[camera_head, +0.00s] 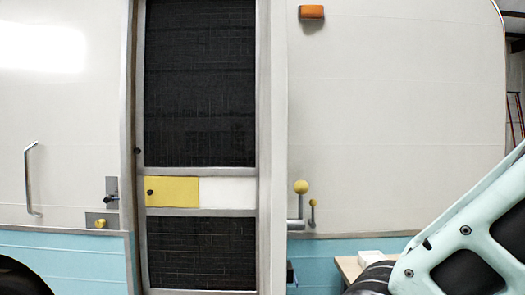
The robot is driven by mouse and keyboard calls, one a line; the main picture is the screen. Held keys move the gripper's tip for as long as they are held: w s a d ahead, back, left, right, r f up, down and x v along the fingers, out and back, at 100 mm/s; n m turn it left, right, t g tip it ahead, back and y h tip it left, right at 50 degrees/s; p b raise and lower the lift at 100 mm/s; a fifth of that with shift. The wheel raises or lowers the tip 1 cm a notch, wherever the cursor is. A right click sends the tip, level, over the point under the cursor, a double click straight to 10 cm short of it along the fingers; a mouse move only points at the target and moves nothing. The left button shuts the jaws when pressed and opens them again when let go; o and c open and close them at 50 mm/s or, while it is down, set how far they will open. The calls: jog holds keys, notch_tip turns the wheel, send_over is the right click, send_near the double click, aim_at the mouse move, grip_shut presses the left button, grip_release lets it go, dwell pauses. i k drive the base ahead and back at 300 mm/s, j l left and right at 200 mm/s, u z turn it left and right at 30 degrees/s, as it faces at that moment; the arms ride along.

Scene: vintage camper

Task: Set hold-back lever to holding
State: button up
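The camper's screen door (201,190) is in the middle of the head view, closed or nearly flush in its frame. To its right, low on the cream wall, a grey upright lever with a yellow ball knob (301,187) stands on a bracket. Close to its right is a smaller grey lever with a small yellow tip (312,203). I cannot tell for sure which one is the hold-back lever. Both point upward. My gripper is out of view; a pale green arm link of mine fills the lower right corner.
A grab handle (30,180), a grey latch plate (112,193) and a yellow knob on a plate (101,223) are left of the door. A yellow sliding panel (172,191) crosses the door. A small wooden table (348,268) stands at the lower right, beside my arm.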

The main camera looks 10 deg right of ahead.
aim_at(313, 202)
jog(key=i+l+u, duration=0.2)
jog(key=l, duration=0.2)
jog(key=i+l+u, duration=0.2)
jog(key=l, duration=0.15)
jog(key=l+u, duration=0.2)
jog(key=l, duration=0.2)
jog(key=i+l, duration=0.2)
jog(key=l, duration=0.15)
jog(key=z, duration=0.5)
